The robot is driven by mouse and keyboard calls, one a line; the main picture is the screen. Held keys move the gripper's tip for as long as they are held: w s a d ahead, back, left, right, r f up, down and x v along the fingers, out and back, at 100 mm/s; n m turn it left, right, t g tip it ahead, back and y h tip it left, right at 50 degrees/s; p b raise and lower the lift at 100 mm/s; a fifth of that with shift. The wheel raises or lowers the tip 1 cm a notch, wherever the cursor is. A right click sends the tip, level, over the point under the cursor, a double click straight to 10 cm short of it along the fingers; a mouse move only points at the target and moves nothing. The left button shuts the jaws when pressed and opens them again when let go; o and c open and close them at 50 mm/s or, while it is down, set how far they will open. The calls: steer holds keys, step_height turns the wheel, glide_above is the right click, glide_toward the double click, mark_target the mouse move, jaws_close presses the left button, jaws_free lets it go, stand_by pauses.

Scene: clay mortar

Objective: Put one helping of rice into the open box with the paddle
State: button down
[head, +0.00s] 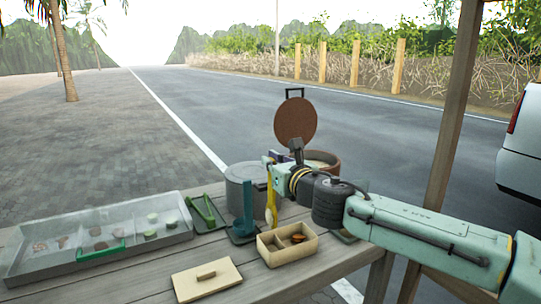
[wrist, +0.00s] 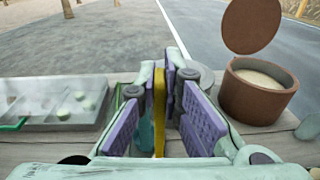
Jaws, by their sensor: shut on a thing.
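My gripper (head: 273,168) is shut on a yellow paddle (head: 271,207), which hangs down with its wider end low, near the teal stand. In the wrist view the paddle (wrist: 159,112) stands upright between the purple finger pads. The open box (head: 265,252) is pale wood with dividers and sits below the gripper, nearer the front edge. A brown piece (head: 298,238) lies in one compartment. Rice (wrist: 265,77) fills the brown round pot (wrist: 252,103), right of the gripper in the wrist view. Whether any rice is on the paddle I cannot tell.
The pot's round lid (head: 296,121) stands raised behind it. A grey cylinder (head: 243,190) and teal stand (head: 243,228) are close to the gripper. Green tongs (head: 206,211), a metal tray of food (head: 40,262) and a pale wooden lid (head: 190,286) lie left. A post rises at right.

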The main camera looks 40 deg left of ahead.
steer(key=b, duration=0.4)
glide_above(274, 200)
steer(key=a, duration=0.1)
steer(key=shift+w+a+f, duration=0.1)
steer(key=shift+w+f, duration=0.1)
steer(key=shift+f, duration=0.85)
steer(key=shift+w+a+f, duration=0.1)
steer(key=shift+w+f, duration=0.1)
steer(key=shift+f, duration=0.8)
steer(key=shift+f+b, duration=1.55)
steer(key=shift+f, duration=0.9)
steer(key=shift+f+b, duration=0.35)
steer(key=shift+f, duration=0.2)
step_height(274, 200, up, 10)
steer(key=p, duration=0.9)
steer(key=shift+r+p, duration=0.1)
steer(key=shift+p, duration=0.2)
